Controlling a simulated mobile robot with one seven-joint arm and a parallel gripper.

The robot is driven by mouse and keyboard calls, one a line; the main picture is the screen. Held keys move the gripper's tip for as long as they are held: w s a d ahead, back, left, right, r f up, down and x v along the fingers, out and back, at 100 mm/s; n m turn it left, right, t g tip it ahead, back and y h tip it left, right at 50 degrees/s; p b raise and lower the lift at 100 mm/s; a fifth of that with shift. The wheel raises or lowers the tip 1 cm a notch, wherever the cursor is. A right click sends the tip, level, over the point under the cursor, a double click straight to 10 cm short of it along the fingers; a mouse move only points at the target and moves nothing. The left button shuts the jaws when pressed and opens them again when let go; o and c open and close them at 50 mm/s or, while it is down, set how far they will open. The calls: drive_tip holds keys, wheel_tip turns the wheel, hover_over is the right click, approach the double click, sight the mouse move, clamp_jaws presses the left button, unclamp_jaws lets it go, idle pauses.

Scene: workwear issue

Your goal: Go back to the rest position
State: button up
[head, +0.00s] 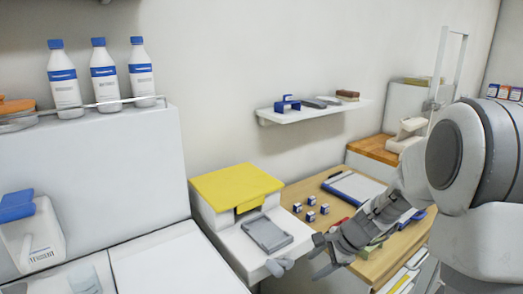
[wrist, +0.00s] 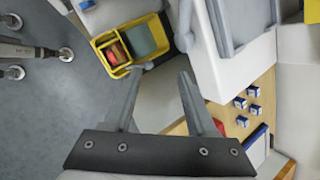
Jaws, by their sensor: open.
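My gripper (head: 320,256) is at the front edge of the wooden table, just right of a white unit with a yellow lid (head: 236,187). In the wrist view my gripper's two fingers (wrist: 160,85) are spread apart with nothing between them. It is open and empty. My arm reaches in from the right in the head view. The rest position itself is not marked in either view.
A grey tray (head: 267,233) lies on the white unit. Small blue-and-white boxes (head: 311,215) and a clipboard (head: 355,187) are on the table. A wall shelf (head: 312,112) hangs above. A yellow crate (wrist: 101,43) holding items stands below, beyond the fingers.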

drive_tip(key=s+a+r+n+h+p, duration=0.25)
drive_tip(key=s+r+n, duration=0.55)
drive_tip(key=s+r, duration=0.5)
drive_tip(key=s+d+r+n+t+h+p, duration=0.1)
drive_tip(key=s+d+r+n+h+p, duration=0.1)
drive_tip(key=s+r+n, duration=0.6)
drive_tip(key=s+r, duration=0.1)
drive_tip(key=s, duration=0.2)
drive_tip(key=shift+s+d+r+t+p, duration=0.2)
drive_tip(key=shift+r+t+p, duration=0.15)
drive_tip(key=shift+t+p, duration=0.05)
